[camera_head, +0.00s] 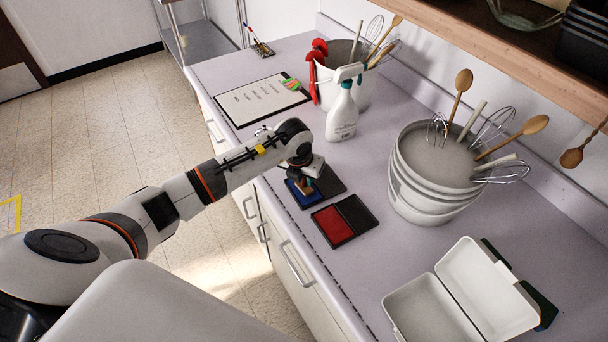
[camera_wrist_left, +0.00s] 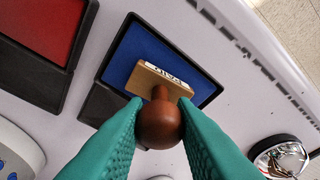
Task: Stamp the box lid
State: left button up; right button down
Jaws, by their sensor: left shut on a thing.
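My left gripper (camera_head: 303,184) is shut on a wooden stamp; its teal fingers (camera_wrist_left: 160,118) close around the stamp's round brown knob. The stamp (camera_wrist_left: 158,118) has a light wooden base with a white lettered label. It is over the blue ink pad (camera_wrist_left: 128,68), which lies open on the counter; I cannot tell whether it touches the pad. The blue pad also shows in the head view (camera_head: 299,198). The red ink pad (camera_head: 332,226) lies open beside it. A white box (camera_head: 405,310) stands open at the lower right, its lid (camera_head: 487,290) swung back. My right gripper is not in view.
A white bucket (camera_head: 415,208) with whisks and wooden spoons stands right of the pads. A spray bottle (camera_head: 342,112), another bucket (camera_head: 350,90) and a clipboard (camera_head: 262,100) are farther back. A wooden shelf (camera_head: 490,50) overhangs the right. The counter between pads and box is clear.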

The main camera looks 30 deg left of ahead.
pick_arm(q)
jog(key=shift+r+p, duration=2.1)
jog(key=shift+r, duration=1.35)
